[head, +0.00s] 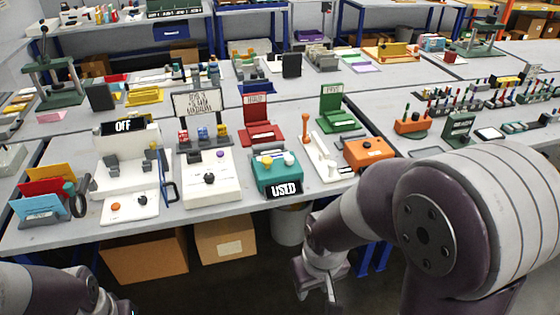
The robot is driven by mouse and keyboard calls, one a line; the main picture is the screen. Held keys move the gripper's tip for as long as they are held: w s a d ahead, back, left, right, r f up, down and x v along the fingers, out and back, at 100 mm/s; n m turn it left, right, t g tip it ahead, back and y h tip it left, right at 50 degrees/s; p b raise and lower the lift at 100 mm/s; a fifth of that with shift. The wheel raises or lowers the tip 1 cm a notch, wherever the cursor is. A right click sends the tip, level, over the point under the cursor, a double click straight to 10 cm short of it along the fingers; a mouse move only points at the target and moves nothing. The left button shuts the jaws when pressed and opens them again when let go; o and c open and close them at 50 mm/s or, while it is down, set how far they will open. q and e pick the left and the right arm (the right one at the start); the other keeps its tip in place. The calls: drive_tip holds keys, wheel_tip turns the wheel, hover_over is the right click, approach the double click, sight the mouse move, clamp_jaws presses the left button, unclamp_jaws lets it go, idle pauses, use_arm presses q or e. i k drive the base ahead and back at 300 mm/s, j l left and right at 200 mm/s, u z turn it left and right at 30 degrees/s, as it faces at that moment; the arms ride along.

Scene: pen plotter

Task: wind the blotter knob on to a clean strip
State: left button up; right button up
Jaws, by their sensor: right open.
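The blotter looks to be the teal box (262,184) near the front edge of the table. A black sign on its front (284,189) reads USED. On its top are a yellow knob-like part (267,161) and a whitish round part (289,159); I cannot tell which is the winding knob. My right gripper (318,289) is open and hangs below the table's front edge, apart from the blotter. My left arm shows at the bottom left; its gripper (122,306) is mostly cut off by the frame.
A white box with a black knob (210,190) stands left of the blotter. An orange box (369,153) and a white tray with an orange-handled lever (306,125) stand to its right. A grey bin (290,227) and cardboard boxes (225,240) sit under the table.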

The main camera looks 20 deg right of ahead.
sight(289, 160)
drive_tip(key=z, duration=0.8)
drive_tip(key=i+z, duration=0.15)
drive_tip(key=i, duration=0.3)
drive_tip(key=i+j+z, duration=0.1)
drive_tip(key=i, duration=0.35)
drive_tip(key=i+j+z, duration=0.15)
drive_tip(key=i, duration=0.3)
